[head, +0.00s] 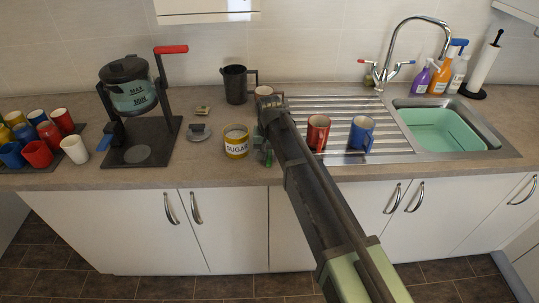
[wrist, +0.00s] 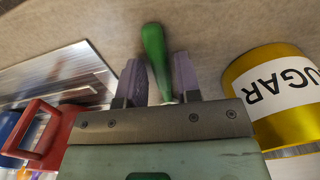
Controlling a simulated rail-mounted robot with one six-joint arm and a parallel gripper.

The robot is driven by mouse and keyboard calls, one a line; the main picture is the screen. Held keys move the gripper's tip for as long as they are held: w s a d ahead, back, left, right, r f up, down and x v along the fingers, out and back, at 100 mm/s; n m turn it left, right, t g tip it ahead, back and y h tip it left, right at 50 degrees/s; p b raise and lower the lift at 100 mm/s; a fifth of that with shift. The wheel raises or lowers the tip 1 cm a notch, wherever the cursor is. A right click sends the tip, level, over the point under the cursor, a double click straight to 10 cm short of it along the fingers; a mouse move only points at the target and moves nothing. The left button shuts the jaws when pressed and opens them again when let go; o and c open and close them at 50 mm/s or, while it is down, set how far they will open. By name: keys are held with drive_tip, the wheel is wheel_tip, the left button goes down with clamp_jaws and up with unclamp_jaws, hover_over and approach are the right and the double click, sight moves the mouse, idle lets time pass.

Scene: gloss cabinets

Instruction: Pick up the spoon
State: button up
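The spoon's green handle (wrist: 154,48) shows in the wrist view, pointing away over the worktop. My gripper (wrist: 158,70) has its two purple fingers on either side of this handle. The fingers stand apart, with small gaps visible beside the handle, so it looks open around the spoon and not clamped. The rest of the spoon is hidden behind the gripper body. In the head view my arm reaches down to the worktop between the sugar tin and the drainer, and a bit of green (head: 268,157) shows by its end.
The yellow sugar tin (wrist: 280,98) stands close to the gripper, also in the head view (head: 236,141). A red mug (head: 318,132) and a blue mug (head: 361,134) stand on the metal drainer (head: 340,108). A dark jug (head: 235,84) stands behind.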

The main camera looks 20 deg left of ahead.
sight(269, 156)
clamp_jaws()
drive_tip(key=shift+r, duration=0.1)
wheel_tip(269, 156, up, 20)
drive_tip(key=p, duration=2)
